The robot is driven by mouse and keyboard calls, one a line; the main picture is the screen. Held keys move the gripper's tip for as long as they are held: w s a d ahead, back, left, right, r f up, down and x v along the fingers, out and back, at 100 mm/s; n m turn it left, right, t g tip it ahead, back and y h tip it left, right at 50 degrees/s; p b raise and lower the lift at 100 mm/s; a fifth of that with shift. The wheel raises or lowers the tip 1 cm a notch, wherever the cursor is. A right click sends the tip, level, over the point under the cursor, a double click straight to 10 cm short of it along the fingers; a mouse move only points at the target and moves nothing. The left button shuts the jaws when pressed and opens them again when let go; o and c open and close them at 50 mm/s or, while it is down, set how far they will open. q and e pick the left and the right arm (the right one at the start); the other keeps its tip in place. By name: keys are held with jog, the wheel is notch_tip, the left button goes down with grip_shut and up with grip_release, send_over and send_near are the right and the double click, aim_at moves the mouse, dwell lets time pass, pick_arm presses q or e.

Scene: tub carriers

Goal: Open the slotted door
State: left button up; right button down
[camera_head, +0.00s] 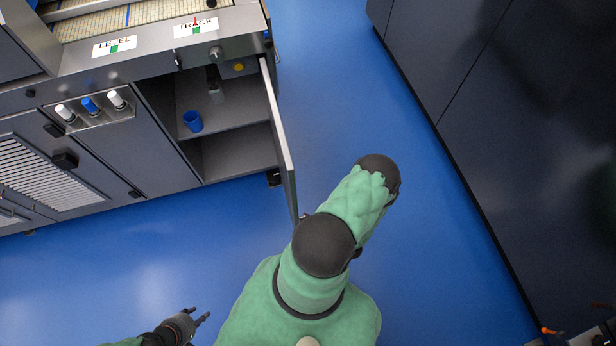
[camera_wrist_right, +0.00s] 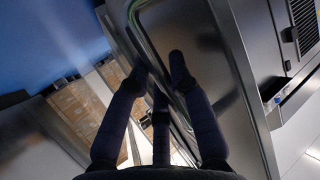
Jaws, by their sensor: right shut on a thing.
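A closed door with pale slots (camera_head: 40,172) and a black handle (camera_head: 65,160) is at the left of the cabinet in the head view. Its slots (camera_wrist_right: 305,25) seem to show at the right of the wrist view. Another door (camera_head: 282,135) stands swung out at the right of the cabinet; its outer face is hidden from the head camera. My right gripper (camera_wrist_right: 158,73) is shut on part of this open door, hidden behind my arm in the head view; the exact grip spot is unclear. My left gripper (camera_head: 197,315) is open and empty above the floor.
The open compartment holds a blue cup (camera_head: 193,120) and a small bottle (camera_head: 215,92). White and blue knobs (camera_head: 89,105) sit on the cabinet front. Dark tall cabinets (camera_head: 520,120) stand at the right. The blue floor (camera_head: 440,260) between is clear.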

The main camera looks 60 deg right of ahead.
jog(key=c, duration=1.1)
grip_release()
jog(key=shift+d, duration=0.4)
jog(key=shift+a, duration=0.1)
jog(key=shift+a, duration=0.1)
jog(key=v, duration=1.2)
jog(key=shift+f, duration=0.1)
